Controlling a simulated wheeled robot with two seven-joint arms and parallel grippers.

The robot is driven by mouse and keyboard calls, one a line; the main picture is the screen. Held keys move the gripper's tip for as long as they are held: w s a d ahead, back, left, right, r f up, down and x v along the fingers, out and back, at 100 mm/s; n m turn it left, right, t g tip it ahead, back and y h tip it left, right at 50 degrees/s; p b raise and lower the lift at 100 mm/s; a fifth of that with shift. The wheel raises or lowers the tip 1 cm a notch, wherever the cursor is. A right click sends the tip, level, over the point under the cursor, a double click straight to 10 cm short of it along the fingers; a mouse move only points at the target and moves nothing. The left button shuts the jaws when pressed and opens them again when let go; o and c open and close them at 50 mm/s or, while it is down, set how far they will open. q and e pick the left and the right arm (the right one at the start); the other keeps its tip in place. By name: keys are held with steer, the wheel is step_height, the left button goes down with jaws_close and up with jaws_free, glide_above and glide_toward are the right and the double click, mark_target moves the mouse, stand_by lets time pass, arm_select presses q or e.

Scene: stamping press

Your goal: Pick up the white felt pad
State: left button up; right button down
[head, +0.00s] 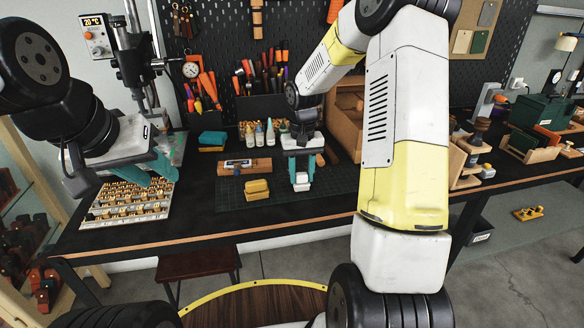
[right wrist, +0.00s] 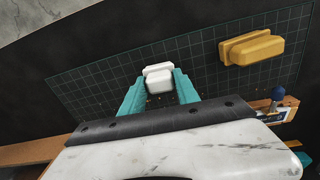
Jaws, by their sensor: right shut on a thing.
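The white felt pad (head: 301,181) is a small white block at the dark cutting mat. In the right wrist view the white felt pad (right wrist: 158,78) sits between the teal fingertips. My right gripper (head: 301,172) is shut on it, pointing down; in the right wrist view its fingers (right wrist: 160,88) touch the pad's sides. I cannot tell whether the pad rests on the mat or is slightly lifted. My left gripper (head: 150,173) is at the left, over the tray of small stamps, with its teal fingers apart and empty.
A yellow block (head: 257,190) lies on the cutting mat (head: 335,187) left of the pad. Behind it is a wooden holder (head: 245,167) with a tool. A stamp tray (head: 125,207) is at the left. Small bottles (head: 259,134) stand behind, and a brown wooden box (head: 346,125) is right of them.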

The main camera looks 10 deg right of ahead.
mark_target(301, 173)
steer(key=shift+r, duration=0.6)
step_height(301, 173, up, 2)
steer(key=shift+r, duration=0.1)
steer(key=s+a, duration=0.1)
steer(key=s, duration=0.7)
steer(key=s+a+r, duration=0.1)
steer(key=s+a, duration=0.1)
steer(key=s, duration=0.5)
steer(key=shift+s+a+r, duration=0.25)
steer(key=shift+s, duration=0.1)
